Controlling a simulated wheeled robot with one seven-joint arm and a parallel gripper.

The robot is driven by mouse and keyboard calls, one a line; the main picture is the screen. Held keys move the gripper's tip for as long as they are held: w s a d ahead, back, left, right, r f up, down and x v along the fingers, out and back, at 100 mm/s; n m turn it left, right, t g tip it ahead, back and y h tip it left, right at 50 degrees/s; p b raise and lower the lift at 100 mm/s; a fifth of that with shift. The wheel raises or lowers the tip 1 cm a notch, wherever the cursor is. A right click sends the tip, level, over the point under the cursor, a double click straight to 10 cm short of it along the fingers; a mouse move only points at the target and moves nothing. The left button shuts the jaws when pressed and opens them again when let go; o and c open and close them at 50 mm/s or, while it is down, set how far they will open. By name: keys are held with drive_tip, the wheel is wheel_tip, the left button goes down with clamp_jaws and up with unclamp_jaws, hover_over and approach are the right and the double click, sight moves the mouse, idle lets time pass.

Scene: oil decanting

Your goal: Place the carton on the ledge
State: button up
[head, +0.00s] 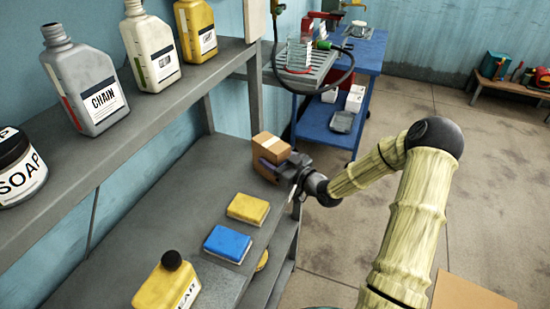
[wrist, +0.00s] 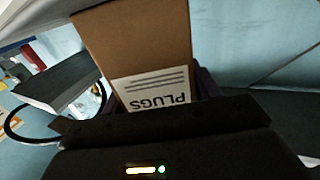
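The carton (head: 268,148) is a brown cardboard box at the far end of the lower grey shelf (head: 185,200). My gripper (head: 276,168) reaches it from the right, and a purple finger lies against its side. In the wrist view the carton (wrist: 135,45) fills the middle, with a white label reading PLUGS upside down. Fingers show at both its sides, shut on it. I cannot tell whether the carton's base touches the shelf. Which surface is the ledge is not marked; an upper grey shelf (head: 150,115) runs above the lower one.
The upper shelf holds a grey CHAIN bottle (head: 85,88), a white bottle (head: 150,45), a yellow bottle (head: 196,30) and a SOAP jar (head: 18,165). Yellow (head: 248,209) and blue (head: 228,244) sponges and a yellow bottle (head: 168,288) stand on the lower shelf. A blue cart (head: 368,55) stands behind.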

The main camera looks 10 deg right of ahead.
drive_tip(key=shift+o, duration=1.1)
drive_tip(key=shift+r, duration=0.15)
drive_tip(key=v, duration=1.2)
drive_tip(key=shift+b, duration=0.45)
